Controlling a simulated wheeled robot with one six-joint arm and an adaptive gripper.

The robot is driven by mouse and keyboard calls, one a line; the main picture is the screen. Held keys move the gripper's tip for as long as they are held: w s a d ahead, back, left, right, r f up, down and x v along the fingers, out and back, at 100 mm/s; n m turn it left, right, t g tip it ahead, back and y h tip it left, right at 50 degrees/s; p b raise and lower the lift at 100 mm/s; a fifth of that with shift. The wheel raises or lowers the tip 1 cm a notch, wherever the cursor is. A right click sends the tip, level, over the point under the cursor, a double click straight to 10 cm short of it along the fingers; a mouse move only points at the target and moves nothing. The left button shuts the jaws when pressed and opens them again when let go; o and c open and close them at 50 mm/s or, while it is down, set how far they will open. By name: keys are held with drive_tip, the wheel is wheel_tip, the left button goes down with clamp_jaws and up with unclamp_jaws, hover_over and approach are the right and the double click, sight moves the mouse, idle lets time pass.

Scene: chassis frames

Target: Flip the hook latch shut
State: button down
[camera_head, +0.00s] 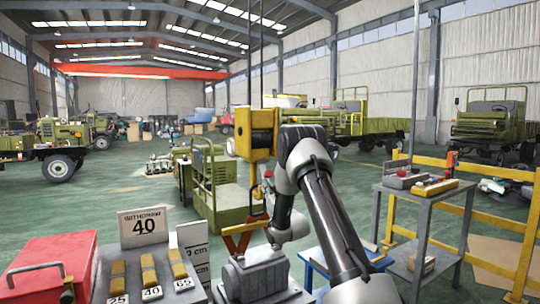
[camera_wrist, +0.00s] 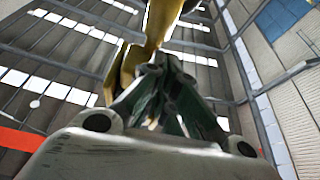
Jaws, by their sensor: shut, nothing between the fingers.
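The yellow hoist block (camera_head: 256,140) hangs in the middle of the head view, left of my arm. Its hook hangs below it, above orange slings (camera_head: 238,234) on a grey machine casing (camera_head: 258,276). In the wrist view the yellow hook (camera_wrist: 163,18) fills the top centre, close beyond my fingertips. My gripper (camera_wrist: 160,62) is shut and empty, pointing up at the hook. Whether the fingertips touch it, I cannot tell. The latch cannot be made out clearly. In the head view my fingers are too small and partly hidden to read.
A red toolbox (camera_head: 48,270) and a sign marked 40 (camera_head: 143,227) stand at the left front. A grey cart (camera_head: 424,195) stands at right, before a yellow railing (camera_head: 500,262). Green floor lies open at the left behind the sign.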

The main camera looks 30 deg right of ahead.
drive_tip(key=shift+w+f, duration=0.3)
drive_tip(key=shift+w, duration=0.2)
drive_tip(key=shift+w+f, duration=0.3)
drive_tip(key=shift+w, duration=0.2)
idle(1.0)
drive_tip(key=shift+s, duration=0.1)
idle(0.3)
